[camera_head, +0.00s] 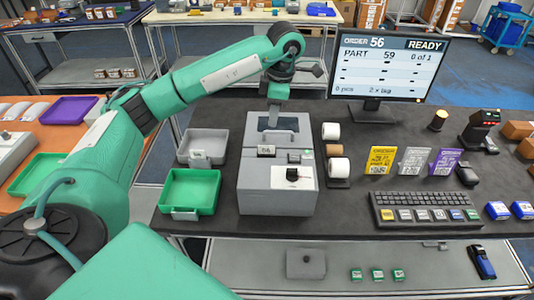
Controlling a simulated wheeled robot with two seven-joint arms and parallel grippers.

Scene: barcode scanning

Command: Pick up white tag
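A white-grey tag (413,160) stands on the dark table between a yellow tag (380,160) and a purple tag (445,162), right of centre. My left gripper (274,118) points down at the top opening of a grey box-shaped machine (278,195), well left of the tags. Its fingers are small and seen nearly edge-on, so I cannot tell whether they are open or hold anything. Whether they touch the machine is also unclear. My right gripper does not show.
A monitor (388,68) stands behind the tags and a keyboard (425,208) lies in front. White rolls (338,168) sit between machine and tags. A black device (467,175) is right of the purple tag. Green (190,190) and grey (203,146) trays lie left of the machine.

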